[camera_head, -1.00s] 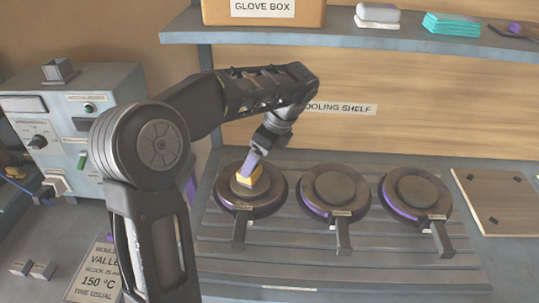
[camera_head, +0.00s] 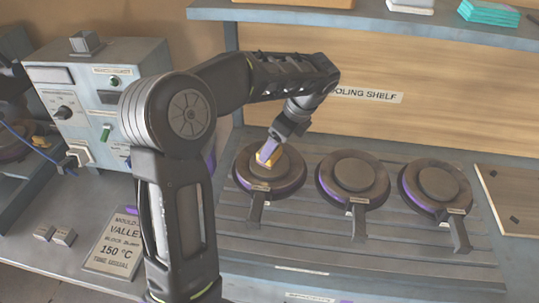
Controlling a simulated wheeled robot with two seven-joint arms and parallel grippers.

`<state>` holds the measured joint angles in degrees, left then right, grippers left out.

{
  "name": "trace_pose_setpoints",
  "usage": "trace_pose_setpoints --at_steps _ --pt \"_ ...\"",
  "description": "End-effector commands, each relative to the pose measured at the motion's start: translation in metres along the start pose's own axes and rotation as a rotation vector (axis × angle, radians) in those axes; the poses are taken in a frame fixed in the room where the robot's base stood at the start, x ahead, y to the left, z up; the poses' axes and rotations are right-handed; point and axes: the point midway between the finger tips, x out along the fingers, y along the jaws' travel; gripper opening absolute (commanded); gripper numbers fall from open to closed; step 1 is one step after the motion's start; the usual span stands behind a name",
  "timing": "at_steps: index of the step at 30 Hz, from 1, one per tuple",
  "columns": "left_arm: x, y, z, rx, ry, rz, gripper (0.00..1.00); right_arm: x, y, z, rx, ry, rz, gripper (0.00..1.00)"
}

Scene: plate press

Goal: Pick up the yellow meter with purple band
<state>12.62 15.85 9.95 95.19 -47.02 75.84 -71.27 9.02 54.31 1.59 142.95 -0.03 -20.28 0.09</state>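The yellow meter with purple band (camera_head: 266,160) is small in the head view. It is on top of the leftmost round dark mould, and its yellow shows low down with purple above it. My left gripper (camera_head: 271,148) comes down on it from above and hides part of it. The fingers are too small and too overlapped by the meter to tell whether they are closed on it. I cannot tell whether the meter rests on the mould or is just above it. My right gripper is not in view.
Two more round moulds (camera_head: 353,181) (camera_head: 436,186) with handles stand to the right on the slatted bench. A wooden board (camera_head: 510,200) lies at far right. A shelf (camera_head: 400,22) overhangs behind. A control box (camera_head: 100,90) and a sign (camera_head: 113,245) are at left.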

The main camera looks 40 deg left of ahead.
Motion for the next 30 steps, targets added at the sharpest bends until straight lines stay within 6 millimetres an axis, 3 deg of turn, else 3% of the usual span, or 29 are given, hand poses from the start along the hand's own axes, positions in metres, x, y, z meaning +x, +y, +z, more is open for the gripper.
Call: trace_pose_setpoints --at_steps 13,30 --pt "0.049 0.0 0.002 0.001 0.0 0.002 0.82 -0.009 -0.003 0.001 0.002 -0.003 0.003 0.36" --pt "0.051 0.0 0.002 0.0 0.0 0.0 0.82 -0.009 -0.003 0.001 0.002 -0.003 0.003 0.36"
